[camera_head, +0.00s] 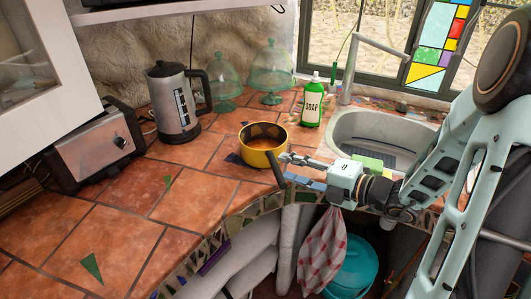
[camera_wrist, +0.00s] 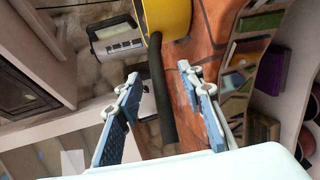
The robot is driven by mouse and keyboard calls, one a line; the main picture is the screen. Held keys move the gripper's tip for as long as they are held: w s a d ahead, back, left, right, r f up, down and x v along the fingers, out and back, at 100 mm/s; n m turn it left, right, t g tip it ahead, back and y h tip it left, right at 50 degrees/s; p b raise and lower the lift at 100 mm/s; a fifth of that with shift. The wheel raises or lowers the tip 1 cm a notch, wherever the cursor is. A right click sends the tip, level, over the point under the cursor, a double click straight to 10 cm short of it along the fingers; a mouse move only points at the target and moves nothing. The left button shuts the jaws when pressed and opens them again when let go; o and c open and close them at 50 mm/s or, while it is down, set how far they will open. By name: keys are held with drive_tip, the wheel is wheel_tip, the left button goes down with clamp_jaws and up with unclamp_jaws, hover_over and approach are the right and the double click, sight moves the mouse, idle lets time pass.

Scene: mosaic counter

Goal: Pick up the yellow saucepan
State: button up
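The yellow saucepan (camera_head: 264,157) stands upright on the terracotta tile counter, near its front edge. Its black handle (camera_head: 276,172) points toward the front edge. In the wrist view, part of the yellow pan (camera_wrist: 176,18) shows at the top, and its dark handle (camera_wrist: 162,95) runs down between my fingers. My gripper (camera_head: 285,168) reaches in from the right, beside the pan. In the wrist view, my gripper (camera_wrist: 158,74) is open, with one finger on each side of the handle and visible gaps. The pan's far side is out of the wrist view.
A green soap bottle (camera_head: 312,103) stands behind the pan, left of the sink (camera_head: 345,122). A kettle (camera_head: 176,105), a toaster (camera_head: 97,147) and glass domes (camera_head: 270,72) stand at the left and back. The front-left tiles are mostly clear. A checked towel (camera_head: 323,250) hangs below the edge.

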sight(274, 160)
drive_tip(key=x, duration=0.5)
drive_tip(key=shift+a+r, duration=0.15)
drive_tip(key=shift+a, duration=0.15)
clamp_jaws()
drive_tip(key=shift+r, duration=0.15)
